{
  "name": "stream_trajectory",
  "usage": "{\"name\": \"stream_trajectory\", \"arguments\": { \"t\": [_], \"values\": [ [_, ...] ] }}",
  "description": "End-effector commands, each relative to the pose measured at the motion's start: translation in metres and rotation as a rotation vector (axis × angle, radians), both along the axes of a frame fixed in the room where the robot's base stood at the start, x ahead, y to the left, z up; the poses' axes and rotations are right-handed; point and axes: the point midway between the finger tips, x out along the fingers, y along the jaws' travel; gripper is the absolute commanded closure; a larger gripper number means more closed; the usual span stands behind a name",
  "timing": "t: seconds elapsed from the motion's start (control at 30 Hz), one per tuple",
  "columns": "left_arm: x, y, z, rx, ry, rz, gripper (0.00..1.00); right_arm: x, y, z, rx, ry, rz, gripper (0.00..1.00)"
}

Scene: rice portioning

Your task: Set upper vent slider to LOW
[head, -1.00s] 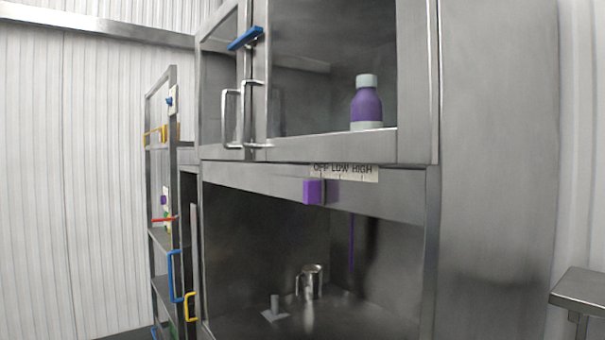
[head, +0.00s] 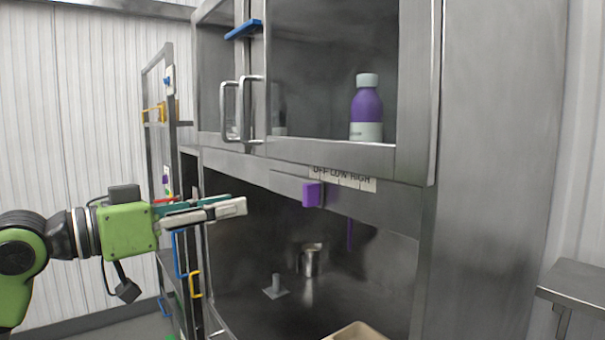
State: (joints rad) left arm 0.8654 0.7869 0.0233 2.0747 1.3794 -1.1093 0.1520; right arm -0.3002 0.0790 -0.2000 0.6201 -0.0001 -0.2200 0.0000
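The upper vent slider has a purple knob (head: 312,194) on the steel rail below the glass-door cabinet. A white label (head: 343,179) above it reads OFF, LOW, HIGH from left to right. The knob sits at the left end, by OFF. My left gripper (head: 240,206) comes in from the left, its fingers pointing right at about the knob's height, apart from it. Its fingers overlap in this view, so the gap between them is unclear. My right gripper is out of view.
A purple bottle (head: 366,108) stands in the upper cabinet, whose doors have bar handles (head: 252,108). A metal cup (head: 311,260) stands in the open bay below. A shelf rack (head: 163,130) with coloured handles is behind my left arm. A side table (head: 570,283) is at right.

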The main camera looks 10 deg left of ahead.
Motion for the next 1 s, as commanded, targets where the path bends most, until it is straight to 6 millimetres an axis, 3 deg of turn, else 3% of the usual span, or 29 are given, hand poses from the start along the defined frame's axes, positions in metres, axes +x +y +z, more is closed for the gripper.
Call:
{"name": "stream_trajectory", "arguments": {
  "t": [0.03,0.1,0.23,0.37,0.8,1.0],
  "values": [
    [-0.02,-0.009,0.016,0.032,-0.031,-0.026,0.74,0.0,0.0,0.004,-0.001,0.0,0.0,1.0],
    [-0.038,-0.017,0.024,0.06,-0.051,-0.051,0.74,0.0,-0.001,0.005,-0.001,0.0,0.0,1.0],
    [-0.046,-0.025,0.028,0.078,-0.061,-0.068,0.74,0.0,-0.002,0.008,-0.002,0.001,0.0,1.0],
    [-0.034,-0.037,0.03,0.074,-0.059,-0.07,0.74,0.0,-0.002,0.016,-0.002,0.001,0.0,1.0],
    [0.029,-0.101,0.031,0.073,-0.059,-0.07,0.74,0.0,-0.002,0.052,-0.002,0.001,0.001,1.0],
    [0.046,-0.116,0.029,0.073,-0.06,-0.067,0.74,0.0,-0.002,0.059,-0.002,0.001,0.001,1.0]
  ]
}}
